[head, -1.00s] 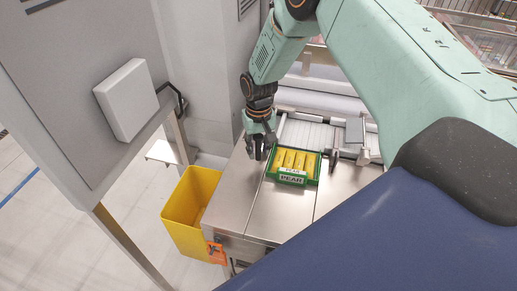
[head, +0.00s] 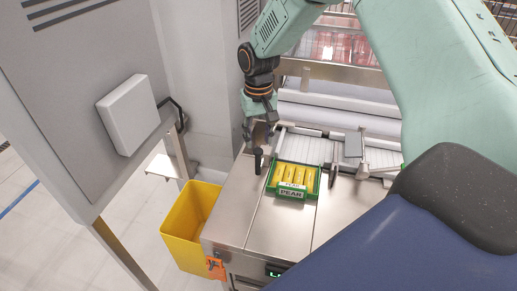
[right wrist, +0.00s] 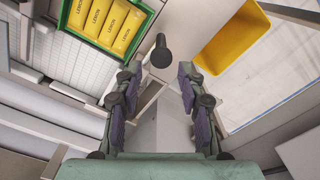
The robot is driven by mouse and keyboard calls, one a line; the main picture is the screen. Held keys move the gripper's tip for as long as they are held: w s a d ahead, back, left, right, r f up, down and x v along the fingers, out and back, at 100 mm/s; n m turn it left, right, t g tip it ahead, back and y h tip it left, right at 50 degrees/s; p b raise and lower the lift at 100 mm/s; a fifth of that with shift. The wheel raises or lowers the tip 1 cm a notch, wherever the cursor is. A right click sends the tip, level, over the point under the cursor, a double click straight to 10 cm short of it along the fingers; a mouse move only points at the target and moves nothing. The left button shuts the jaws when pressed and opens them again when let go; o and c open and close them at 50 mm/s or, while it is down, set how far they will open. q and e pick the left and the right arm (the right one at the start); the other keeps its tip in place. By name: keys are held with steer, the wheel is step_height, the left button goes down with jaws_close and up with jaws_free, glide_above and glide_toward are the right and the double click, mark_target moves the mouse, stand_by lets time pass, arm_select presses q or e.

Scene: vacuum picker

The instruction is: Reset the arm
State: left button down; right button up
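My right gripper (head: 250,132) hangs at the left back of the steel worktop, left of a green tray (head: 290,194). In the right wrist view its two fingers stand apart with nothing held between them (right wrist: 159,72). A dark upright knob (head: 257,160) stands just below the gripper in the head view. It also shows beyond the fingertips in the right wrist view (right wrist: 160,50). The tray holds several yellow packs (head: 292,175) and bears a PEAR label. My left gripper is not in view.
A yellow bin (head: 188,222) stands left of the steel worktop (head: 232,205). A grey cabinet (head: 70,90) with a white box (head: 130,113) is at the left. White rollers (head: 335,108) lie behind the tray. The worktop in front of the tray is clear.

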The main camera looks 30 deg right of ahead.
steer(key=shift+r, duration=0.65)
steer(key=shift+w+d, duration=0.1)
steer(key=shift+w, duration=0.05)
steer(key=shift+r, duration=0.1)
